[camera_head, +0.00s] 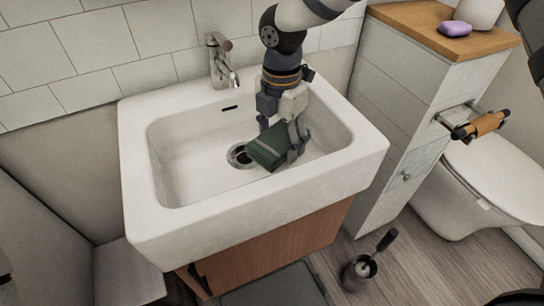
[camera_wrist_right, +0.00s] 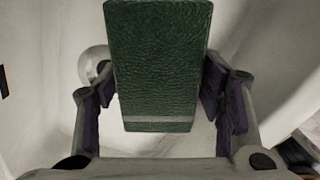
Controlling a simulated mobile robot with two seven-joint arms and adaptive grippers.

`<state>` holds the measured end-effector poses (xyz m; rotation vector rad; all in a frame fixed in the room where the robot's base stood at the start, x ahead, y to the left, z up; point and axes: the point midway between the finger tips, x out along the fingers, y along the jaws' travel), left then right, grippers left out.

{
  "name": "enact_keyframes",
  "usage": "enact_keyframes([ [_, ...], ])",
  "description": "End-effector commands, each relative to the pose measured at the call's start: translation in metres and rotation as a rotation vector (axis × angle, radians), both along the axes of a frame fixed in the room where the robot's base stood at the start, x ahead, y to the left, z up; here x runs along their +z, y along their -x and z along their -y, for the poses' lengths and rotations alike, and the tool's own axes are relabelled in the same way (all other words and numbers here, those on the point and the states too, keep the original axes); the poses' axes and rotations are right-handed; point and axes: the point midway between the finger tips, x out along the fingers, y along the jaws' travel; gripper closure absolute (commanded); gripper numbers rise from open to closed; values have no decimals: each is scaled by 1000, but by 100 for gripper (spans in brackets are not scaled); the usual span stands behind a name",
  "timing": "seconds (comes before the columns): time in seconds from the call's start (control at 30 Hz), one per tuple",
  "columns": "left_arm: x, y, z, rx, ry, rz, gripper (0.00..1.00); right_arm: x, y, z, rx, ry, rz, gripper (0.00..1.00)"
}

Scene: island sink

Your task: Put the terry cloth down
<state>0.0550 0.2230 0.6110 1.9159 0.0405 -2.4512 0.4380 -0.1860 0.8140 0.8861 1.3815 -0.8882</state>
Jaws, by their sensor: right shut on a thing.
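The terry cloth (camera_head: 267,146) is a dark green folded block with a pale stripe near one end. My right gripper (camera_head: 286,142) is shut on it inside the basin of the white sink (camera_head: 135,190). The cloth is tilted and partly overlaps the drain in the head view; I cannot tell whether it touches the basin floor. In the right wrist view the cloth (camera_wrist_right: 158,60) stands between the two purple-padded fingers of the right gripper (camera_wrist_right: 160,100). My left gripper is not in view.
A tap (camera_head: 221,62) stands at the sink's back rim. The drain (camera_head: 240,155) is in the basin floor. To the right are a cabinet with a wooden top (camera_head: 420,25), a purple soap (camera_head: 455,28), and a toilet (camera_head: 490,175). A toilet brush (camera_head: 361,270) stands on the floor.

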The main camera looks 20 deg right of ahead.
Motion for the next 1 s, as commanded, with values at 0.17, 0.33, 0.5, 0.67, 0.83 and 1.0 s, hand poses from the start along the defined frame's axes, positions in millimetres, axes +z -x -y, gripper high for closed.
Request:
enact_keyframes([
  [0.17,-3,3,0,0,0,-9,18,-26,0,0,0,0,-2,70],
  [0.33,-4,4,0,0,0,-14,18,-46,-1,0,0,-1,2,70],
  [0.5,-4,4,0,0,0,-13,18,-44,-1,-1,-1,-1,4,70],
  [0.67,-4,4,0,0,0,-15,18,-48,-1,-1,-1,-1,4,29],
  [0.83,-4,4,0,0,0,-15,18,-47,-1,-1,-1,-1,4,18],
  [1.0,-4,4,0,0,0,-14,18,-47,-1,-1,-1,-1,4,18],
])
